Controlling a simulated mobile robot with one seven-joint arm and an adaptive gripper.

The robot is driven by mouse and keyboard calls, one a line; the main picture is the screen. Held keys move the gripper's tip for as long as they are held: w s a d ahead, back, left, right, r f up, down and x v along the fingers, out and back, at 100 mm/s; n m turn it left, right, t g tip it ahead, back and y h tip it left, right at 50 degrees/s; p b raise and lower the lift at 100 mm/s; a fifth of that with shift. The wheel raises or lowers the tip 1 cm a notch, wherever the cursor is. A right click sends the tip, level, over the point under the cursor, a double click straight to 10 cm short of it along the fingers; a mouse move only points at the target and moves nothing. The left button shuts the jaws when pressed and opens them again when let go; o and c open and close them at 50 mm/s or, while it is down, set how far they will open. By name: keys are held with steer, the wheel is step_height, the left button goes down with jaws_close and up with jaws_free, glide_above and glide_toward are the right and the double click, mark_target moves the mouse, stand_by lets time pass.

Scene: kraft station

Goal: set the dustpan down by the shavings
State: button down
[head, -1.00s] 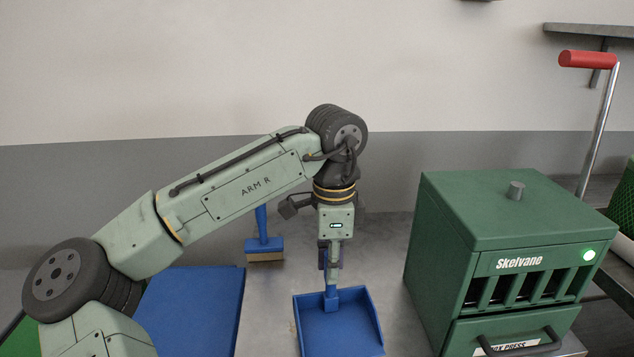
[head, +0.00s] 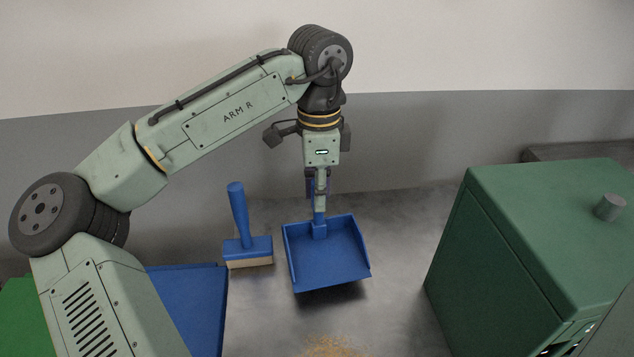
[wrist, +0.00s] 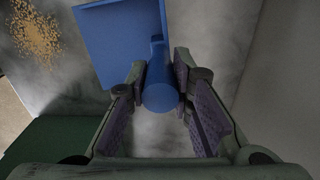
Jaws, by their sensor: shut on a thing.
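The blue dustpan (head: 328,258) hangs from my gripper (head: 318,192) in the head view, with a dark shadow under its front edge; it looks a little above the grey table. In the wrist view my gripper (wrist: 160,95) is shut on the dustpan's round blue handle (wrist: 160,93), and the pan (wrist: 115,42) extends beyond it. The tan shavings (head: 334,347) lie on the table at the bottom edge of the head view, nearer than the dustpan and apart from it. They also show at the upper left of the wrist view (wrist: 36,32).
A blue hand brush (head: 247,250) stands left of the dustpan, bristles down. A blue mat or panel (head: 195,310) lies at left, partly behind my arm. A green press (head: 530,255) stands at right. The table between the dustpan and the press is clear.

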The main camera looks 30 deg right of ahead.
steer(key=shift+s+f+b, duration=0.1)
steer(key=shift+f+b, duration=1.55)
steer(key=shift+b, duration=0.3)
steer(key=shift+f+p, duration=0.2)
steer(key=shift+p, duration=0.1)
steer(key=c, duration=1.3)
jaws_free()
steer(key=shift+c, duration=0.2)
steer(key=shift+r, duration=0.1)
step_height(320, 180, up, 12)
steer(key=shift+f, duration=0.1)
steer(key=shift+s, duration=0.1)
